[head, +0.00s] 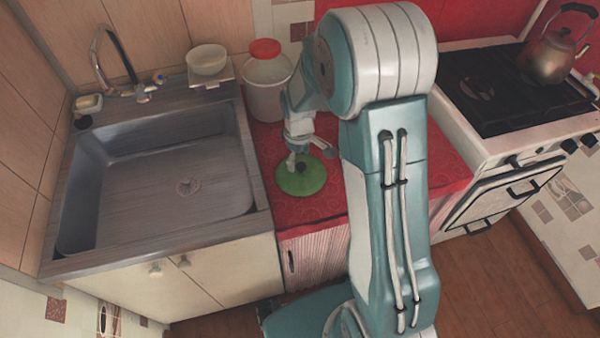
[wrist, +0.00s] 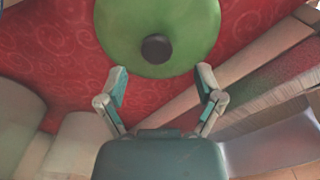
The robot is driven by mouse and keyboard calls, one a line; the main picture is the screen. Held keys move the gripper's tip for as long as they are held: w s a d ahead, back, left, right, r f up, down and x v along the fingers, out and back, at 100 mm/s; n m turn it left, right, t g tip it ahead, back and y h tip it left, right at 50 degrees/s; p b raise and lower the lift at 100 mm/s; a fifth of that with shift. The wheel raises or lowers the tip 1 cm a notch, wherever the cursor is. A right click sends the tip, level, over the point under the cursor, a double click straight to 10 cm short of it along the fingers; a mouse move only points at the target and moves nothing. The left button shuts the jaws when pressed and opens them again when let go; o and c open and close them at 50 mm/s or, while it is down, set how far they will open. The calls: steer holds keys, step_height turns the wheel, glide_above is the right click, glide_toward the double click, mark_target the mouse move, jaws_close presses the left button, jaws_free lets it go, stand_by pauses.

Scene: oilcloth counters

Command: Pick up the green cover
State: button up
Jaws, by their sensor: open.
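The green cover (head: 299,181) is a round disc lying on the red oilcloth counter (head: 327,203), between the sink and the stove. In the wrist view the green cover (wrist: 187,27) fills the top middle, with a dark round knob at its centre. Its upper edge is cut off by the frame. My gripper (head: 309,155) is over the cover in the head view, and the arm covers part of the counter. In the wrist view my gripper (wrist: 161,78) is open and empty. Its two fingertips are spread wide at the cover's near edge, with the knob beyond them.
A white container with a red lid (head: 265,81) stands behind the cover. The sink (head: 155,185) is at the left, with a white bowl (head: 207,60) on its back corner. A stove (head: 505,90) with a kettle (head: 552,52) is at the right. Red counter around the cover is bare.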

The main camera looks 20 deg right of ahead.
mark_target(301, 165)
steer(key=f, duration=0.4)
steer(key=shift+d, duration=0.35)
steer(key=shift+s+a, duration=0.1)
jaws_close()
steer(key=shift+r, duration=0.1)
